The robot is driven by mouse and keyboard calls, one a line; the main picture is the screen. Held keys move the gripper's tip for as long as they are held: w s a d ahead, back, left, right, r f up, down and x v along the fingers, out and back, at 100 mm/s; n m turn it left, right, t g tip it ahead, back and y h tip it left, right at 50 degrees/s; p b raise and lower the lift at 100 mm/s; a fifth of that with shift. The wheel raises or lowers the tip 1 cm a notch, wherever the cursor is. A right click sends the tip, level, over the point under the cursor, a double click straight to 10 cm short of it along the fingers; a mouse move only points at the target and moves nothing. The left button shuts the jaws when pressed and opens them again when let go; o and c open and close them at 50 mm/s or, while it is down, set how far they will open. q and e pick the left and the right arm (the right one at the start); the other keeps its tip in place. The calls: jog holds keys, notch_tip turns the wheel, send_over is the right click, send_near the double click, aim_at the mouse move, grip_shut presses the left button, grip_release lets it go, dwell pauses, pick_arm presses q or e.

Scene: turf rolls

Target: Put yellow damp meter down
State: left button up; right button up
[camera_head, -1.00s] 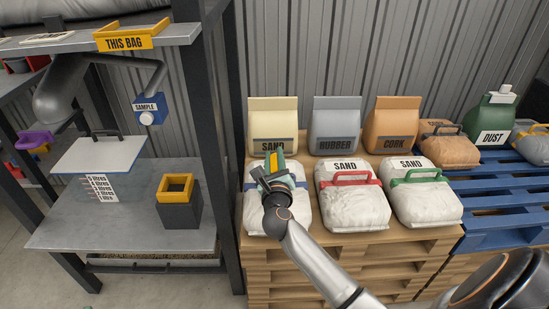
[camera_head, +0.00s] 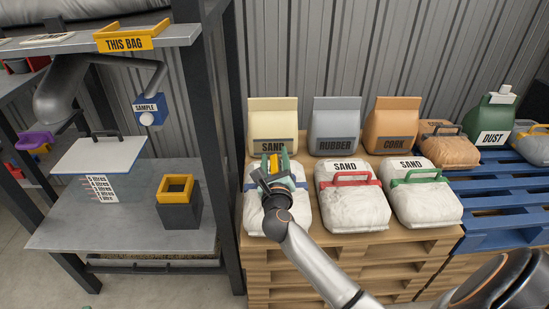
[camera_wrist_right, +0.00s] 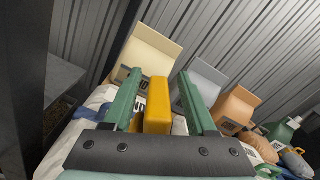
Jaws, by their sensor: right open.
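The yellow damp meter (camera_head: 274,164) is upright at the left white bag (camera_head: 262,213), which has a blue band. My right gripper (camera_head: 275,158) is open, with its green fingers on either side of the meter. In the right wrist view the yellow meter (camera_wrist_right: 157,105) stands between the two fingers (camera_wrist_right: 160,95), with a narrow gap on each side. The meter's lower end is hidden by the gripper, so its contact with the bag cannot be seen. My left gripper does not show.
Two more white SAND bags (camera_head: 352,200) stand to the right on the wooden pallet (camera_head: 345,250). Behind are upright SAND (camera_head: 272,118), RUBBER (camera_head: 336,120) and CORK (camera_head: 391,120) bags. A dark post (camera_head: 222,150) and grey bench (camera_head: 130,235) are at left.

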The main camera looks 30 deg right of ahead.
aim_at(275, 167)
jog(key=v, duration=0.4)
jog(key=shift+p, duration=0.3)
jog(key=s+a+r+n+t+y, duration=0.25)
jog(key=s+a+n+y, duration=0.35)
jog(key=n, duration=0.5)
jog(key=s+a+r+n+t+y, duration=0.2)
jog(key=s+a+n+t+y, duration=0.15)
jog(key=a+n, duration=0.55)
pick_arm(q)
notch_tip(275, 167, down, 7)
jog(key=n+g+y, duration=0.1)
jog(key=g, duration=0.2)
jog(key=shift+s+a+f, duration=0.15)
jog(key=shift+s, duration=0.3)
pick_arm(e)
jog(key=s+a+f+n+g+y, duration=0.1)
jog(key=s+f+n+g+y, duration=0.1)
jog(key=n, duration=0.8)
jog(key=s+a+f+n+g+y, duration=0.2)
jog(key=s+f+n+g, duration=0.2)
jog(key=f+n, duration=0.3)
jog(key=n, duration=0.4)
jog(key=shift+s+a+f, duration=0.15)
jog(key=shift+s+a, duration=0.1)
jog(key=shift+s, duration=0.15)
pick_arm(q)
jog(key=shift+p, duration=0.3)
